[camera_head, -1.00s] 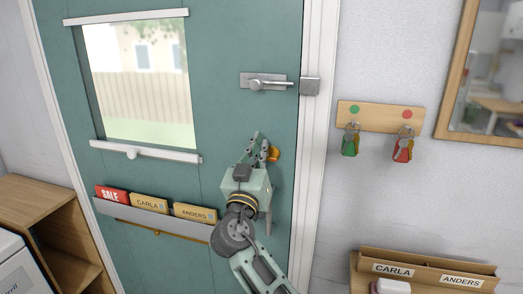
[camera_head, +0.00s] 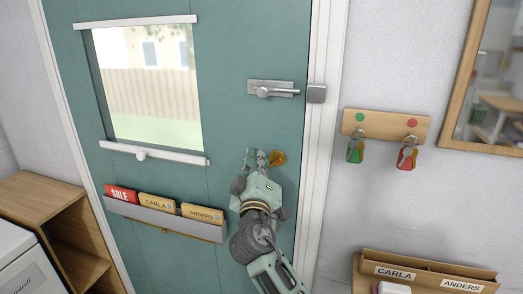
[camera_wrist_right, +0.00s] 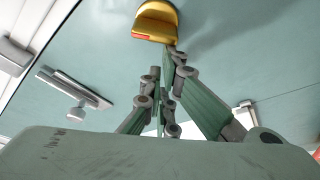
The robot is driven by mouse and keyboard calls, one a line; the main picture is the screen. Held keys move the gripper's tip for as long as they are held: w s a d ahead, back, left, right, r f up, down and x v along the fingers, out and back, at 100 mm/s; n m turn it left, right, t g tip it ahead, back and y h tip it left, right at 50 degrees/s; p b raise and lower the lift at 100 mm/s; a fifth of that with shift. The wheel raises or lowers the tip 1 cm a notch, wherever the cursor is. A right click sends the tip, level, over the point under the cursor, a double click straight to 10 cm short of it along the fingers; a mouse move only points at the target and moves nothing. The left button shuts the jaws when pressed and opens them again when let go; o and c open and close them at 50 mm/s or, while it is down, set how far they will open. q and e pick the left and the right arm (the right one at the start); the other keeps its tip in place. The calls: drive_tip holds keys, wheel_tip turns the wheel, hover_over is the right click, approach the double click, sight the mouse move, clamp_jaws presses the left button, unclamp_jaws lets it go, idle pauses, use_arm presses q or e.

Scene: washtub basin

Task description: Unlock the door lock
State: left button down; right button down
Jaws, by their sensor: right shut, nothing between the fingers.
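The green door carries a silver slide bolt (camera_head: 270,90). Its rod points right at the metal keeper (camera_head: 316,93) on the white frame; I cannot tell whether its tip is inside. The bolt also shows in the right wrist view (camera_wrist_right: 78,92). A yellow door knob (camera_head: 279,158) sits below it and shows at the top of the wrist view (camera_wrist_right: 157,20). My right gripper (camera_head: 255,158) is shut and empty, with its fingertips just left of the knob and below the bolt. I cannot tell whether they touch the door. My left gripper is not in view.
Keys hang on a wooden rack (camera_head: 386,127) on the right wall. A card holder (camera_head: 165,218) is on the door below the window (camera_head: 149,85). A wooden organizer (camera_head: 428,270) stands at lower right. The door surface between knob and bolt is clear.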

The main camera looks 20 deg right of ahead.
wheel_tip(320, 180, down, 3)
drive_tip(key=n+y+p, duration=0.1)
drive_tip(key=n, duration=0.4)
drive_tip(key=shift+w+g+y+p, duration=0.1)
drive_tip(key=shift+g+y+p, duration=0.25)
drive_tip(key=shift+g+y, duration=0.05)
idle(0.4)
drive_tip(key=shift+w, duration=0.2)
